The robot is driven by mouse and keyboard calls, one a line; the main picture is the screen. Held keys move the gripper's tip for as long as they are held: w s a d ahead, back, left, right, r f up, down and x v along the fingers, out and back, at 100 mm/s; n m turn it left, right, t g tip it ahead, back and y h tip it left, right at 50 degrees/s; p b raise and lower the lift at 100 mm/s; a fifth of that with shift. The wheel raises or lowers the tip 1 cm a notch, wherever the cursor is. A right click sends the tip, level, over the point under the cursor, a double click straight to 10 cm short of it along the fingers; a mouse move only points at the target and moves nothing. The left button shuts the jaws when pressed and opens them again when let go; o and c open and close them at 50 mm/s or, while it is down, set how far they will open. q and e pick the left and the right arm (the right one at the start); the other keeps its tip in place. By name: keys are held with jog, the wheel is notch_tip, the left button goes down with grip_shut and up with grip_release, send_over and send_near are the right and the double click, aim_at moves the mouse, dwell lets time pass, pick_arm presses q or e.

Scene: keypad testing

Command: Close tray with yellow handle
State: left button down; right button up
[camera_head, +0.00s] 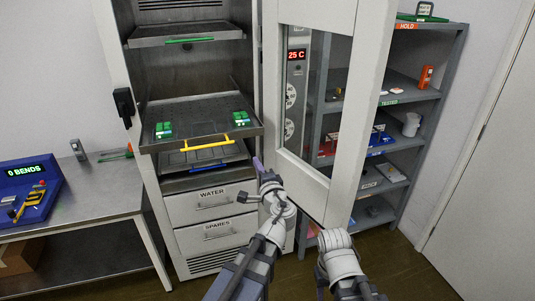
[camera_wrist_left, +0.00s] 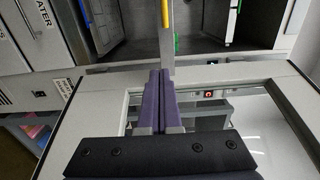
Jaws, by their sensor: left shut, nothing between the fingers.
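The tray with the yellow handle (camera_head: 207,143) is pulled out of the open cabinet at middle height. Its metal rim (camera_head: 160,143) juts past the cabinet front, and two green keypads (camera_head: 164,130) lie on it. My left gripper (camera_head: 258,164) is shut and empty, just right of and below the tray's front right corner, by the open glass door. In the left wrist view, its purple fingers (camera_wrist_left: 158,75) are together, with the yellow handle (camera_wrist_left: 167,18) beyond the tips. I cannot tell if they touch the tray. My right arm shows at the bottom, its fingers out of sight.
The glass door (camera_head: 335,110) stands open to the right, close to my left gripper. A tray with a green handle (camera_head: 190,40) is above, and one with a blue handle (camera_head: 208,167) below. A workbench (camera_head: 95,200) stands left, shelves (camera_head: 400,150) right.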

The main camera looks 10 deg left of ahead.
pick_arm(q)
jog(key=x, duration=1.4)
jog(key=shift+w, duration=0.2)
jog(key=x, duration=2.9)
jog(key=shift+w+r, duration=0.2)
jog(key=shift+w, duration=0.05)
